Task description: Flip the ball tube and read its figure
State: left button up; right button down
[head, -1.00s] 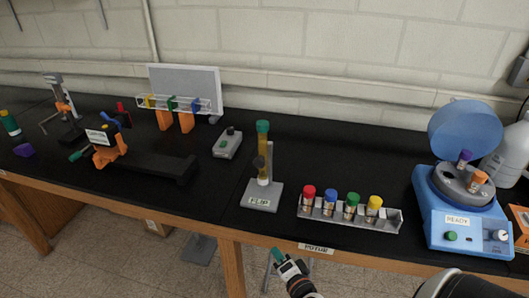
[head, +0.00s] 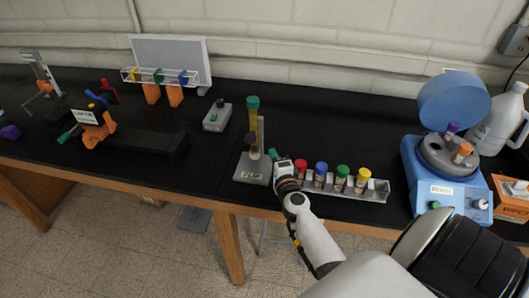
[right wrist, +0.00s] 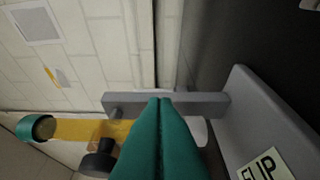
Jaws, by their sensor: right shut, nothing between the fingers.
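The ball tube (head: 254,126) stands upright on a grey stand (head: 252,172) labelled FLIP. It has a green cap and amber liquid, with a dark knob at its middle. In the right wrist view the tube (right wrist: 82,130) lies across the left and the stand's base (right wrist: 262,120) is at the right. My right gripper (head: 273,154) is shut and empty, its green fingertips just right of the tube's lower part. The fingers (right wrist: 160,110) hide part of the stand and knob in the right wrist view. I cannot make out a figure on the tube. My left gripper is out of view.
A rack of vials with coloured caps (head: 375,191) lies right of the stand, partly behind my right arm. A blue centrifuge (head: 425,175) with its lid up stands farther right. A small grey box (head: 217,116) sits left of the tube. The bench behind the vials is clear.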

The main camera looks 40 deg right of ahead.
jog(key=shift+w+a, duration=0.4)
jog(key=shift+w, duration=0.3)
jog(key=shift+w+a, duration=0.4)
jog(key=shift+w, duration=0.3)
